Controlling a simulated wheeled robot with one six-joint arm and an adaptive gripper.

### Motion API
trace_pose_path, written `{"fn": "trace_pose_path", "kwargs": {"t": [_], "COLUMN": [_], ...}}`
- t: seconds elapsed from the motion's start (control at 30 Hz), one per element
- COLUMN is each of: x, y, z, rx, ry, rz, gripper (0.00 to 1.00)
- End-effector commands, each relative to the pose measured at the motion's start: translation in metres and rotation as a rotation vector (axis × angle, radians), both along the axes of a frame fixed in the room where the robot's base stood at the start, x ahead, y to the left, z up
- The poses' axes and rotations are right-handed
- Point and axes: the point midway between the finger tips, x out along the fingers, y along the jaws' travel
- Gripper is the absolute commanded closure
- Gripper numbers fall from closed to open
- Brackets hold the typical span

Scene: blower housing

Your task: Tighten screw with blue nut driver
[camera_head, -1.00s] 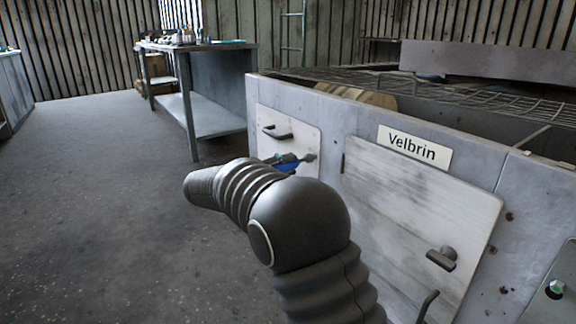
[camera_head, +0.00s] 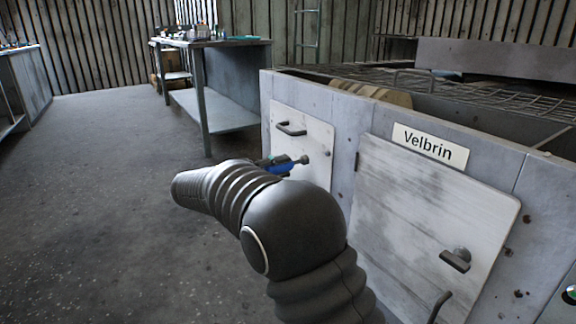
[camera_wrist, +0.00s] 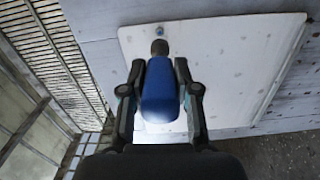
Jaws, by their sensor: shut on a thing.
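My gripper (camera_wrist: 160,80) is shut on the blue nut driver (camera_wrist: 160,95), with one finger on each side of its blue body. The driver's dark tip (camera_wrist: 160,47) points away from my wrist, toward a pale panel. In the head view the blue driver (camera_head: 284,168) shows beyond my bent arm, in front of the small left door (camera_head: 305,132). A small dark spot (camera_head: 327,153), perhaps a screw head, sits near that door's right edge. A faint spot (camera_wrist: 159,30) shows just past the tip in the wrist view. I cannot tell whether the tip touches anything.
A workbench (camera_head: 205,119) stands behind at left. The floor (camera_head: 90,200) at left is clear.

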Motion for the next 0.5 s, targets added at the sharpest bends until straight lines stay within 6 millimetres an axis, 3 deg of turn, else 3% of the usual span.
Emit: {"fn": "trace_pose_path", "kwargs": {"t": [0.5], "x": [-0.029], "y": [0.043], "z": [0.000], "rx": [0.000], "ry": [0.000], "rz": [0.001], "gripper": [1.00]}}
